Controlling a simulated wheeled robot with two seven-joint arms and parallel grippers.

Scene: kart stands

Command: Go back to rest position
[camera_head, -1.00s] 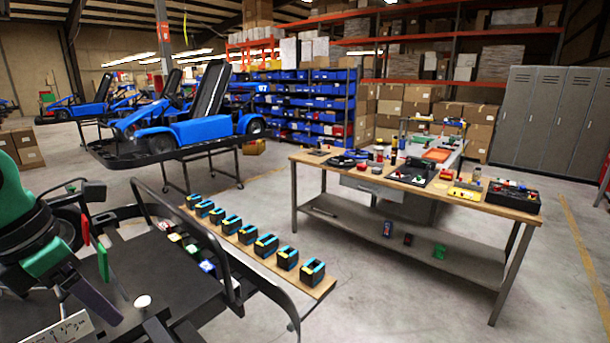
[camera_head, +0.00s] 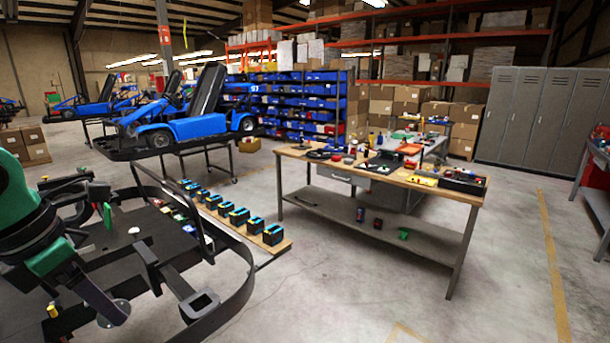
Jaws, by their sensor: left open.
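My left arm, green and black, comes in from the left edge. My left gripper (camera_head: 100,298) is low at the left, over the dark frame of a kart (camera_head: 110,255); it is open, and I see nothing held in it. Only part of its jaws shows clearly. My right arm and right gripper are out of view.
Black and blue battery-like blocks (camera_head: 239,216) stand in a row on a wooden board (camera_head: 277,245) beside the kart frame. A workbench (camera_head: 400,184) with tools stands right of centre. A blue kart (camera_head: 200,128) sits on a stand behind. Grey lockers (camera_head: 530,120) line the back right. Floor is clear at front right.

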